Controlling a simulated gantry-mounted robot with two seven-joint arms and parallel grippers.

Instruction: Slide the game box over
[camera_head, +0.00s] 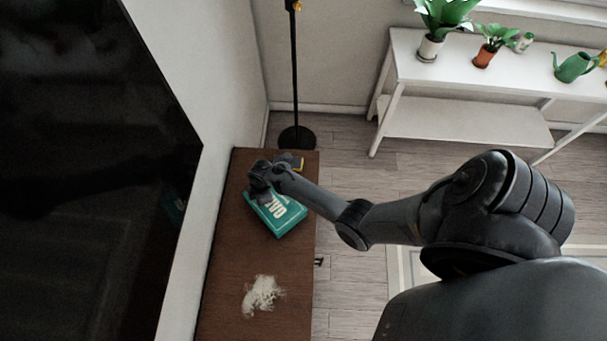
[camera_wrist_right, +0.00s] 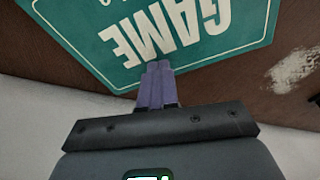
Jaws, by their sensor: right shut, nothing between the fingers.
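The game box (camera_head: 283,218) is a teal box with white lettering, lying flat on the brown cabinet top (camera_head: 230,268). In the right wrist view the box (camera_wrist_right: 215,45) fills the upper middle, with "GAME" upside down. My right gripper (camera_wrist_right: 158,68) is shut and empty. Its purple fingertips overlap the edge of the box beside the lettering; I cannot tell if they touch it. In the head view my right gripper (camera_head: 260,188) is at the far-left corner of the box and hides part of it. My left gripper is not in view.
A white powdery patch (camera_head: 263,295) lies on the cabinet nearer me. A wall with a large black screen (camera_head: 80,170) borders the left. A lamp stand (camera_head: 296,90) stands beyond the cabinet.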

